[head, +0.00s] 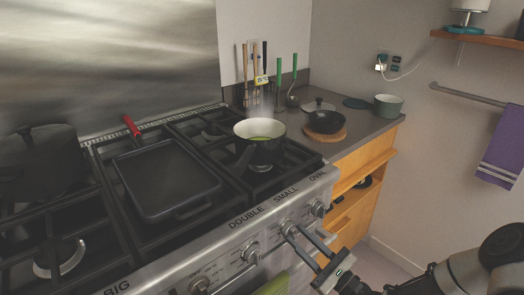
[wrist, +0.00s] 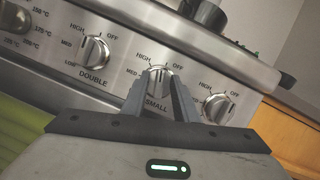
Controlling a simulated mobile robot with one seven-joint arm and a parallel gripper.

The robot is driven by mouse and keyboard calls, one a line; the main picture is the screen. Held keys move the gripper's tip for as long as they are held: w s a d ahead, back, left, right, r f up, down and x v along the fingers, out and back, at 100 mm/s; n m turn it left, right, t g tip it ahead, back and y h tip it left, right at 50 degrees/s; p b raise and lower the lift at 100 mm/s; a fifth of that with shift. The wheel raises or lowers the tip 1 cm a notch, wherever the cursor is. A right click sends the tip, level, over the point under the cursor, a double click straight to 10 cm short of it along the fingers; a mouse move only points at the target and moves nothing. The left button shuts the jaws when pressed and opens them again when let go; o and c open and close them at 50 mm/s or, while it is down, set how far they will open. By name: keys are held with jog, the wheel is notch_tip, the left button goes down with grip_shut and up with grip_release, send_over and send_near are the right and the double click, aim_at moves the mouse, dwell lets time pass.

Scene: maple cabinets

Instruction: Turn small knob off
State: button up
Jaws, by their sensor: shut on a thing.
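The small knob (wrist: 158,73) is a round silver knob on the stove's front panel, above the label SMALL in the wrist view. Its marks read HIGH, MED and OFF. My gripper (wrist: 160,82) has its two grey fingers on either side of this knob and is shut on it. In the head view my gripper (head: 299,233) reaches the front panel from the lower right, and its fingers partly hide the knob. The knob's exact setting is hard to tell behind the fingers.
The double knob (wrist: 95,49) is to the left and another knob (wrist: 218,108) to the right, both close by. A steaming pot (head: 260,148) stands on a burner above. A grill pan (head: 165,180) lies left of it. A green towel (head: 272,286) hangs below the panel.

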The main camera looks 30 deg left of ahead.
jog(key=shift+x, duration=1)
jog(key=m, duration=0.1)
jog(key=m+t+p, duration=0.1)
jog(key=m, duration=0.1)
jog(key=shift+d+r+t+p, duration=0.1)
jog(key=shift+r+t+p, duration=0.15)
jog(key=shift+t+p, duration=0.05)
jog(key=shift+f+m, duration=0.1)
jog(key=shift+m, duration=0.6)
jog(key=o, duration=0.8)
jog(key=shift+w, duration=0.1)
jog(key=shift+d, duration=0.1)
jog(key=shift+s+d+f+h+p, duration=0.15)
jog(key=shift+s+d+p, duration=0.05)
jog(key=shift+d, duration=0.2)
jog(key=shift+s+d+f+h+p, duration=0.15)
jog(key=shift+s+d+p, duration=0.1)
jog(key=shift+d, duration=0.15)
jog(key=s+d, duration=0.1)
jog(key=d, duration=0.2)
jog(key=s+d+p, duration=0.1)
jog(key=d, duration=0.2)
jog(key=s+d, duration=0.1)
jog(key=d, duration=0.2)
jog(key=shift+s+f, duration=0.15)
jog(key=shift+s, duration=0.2)
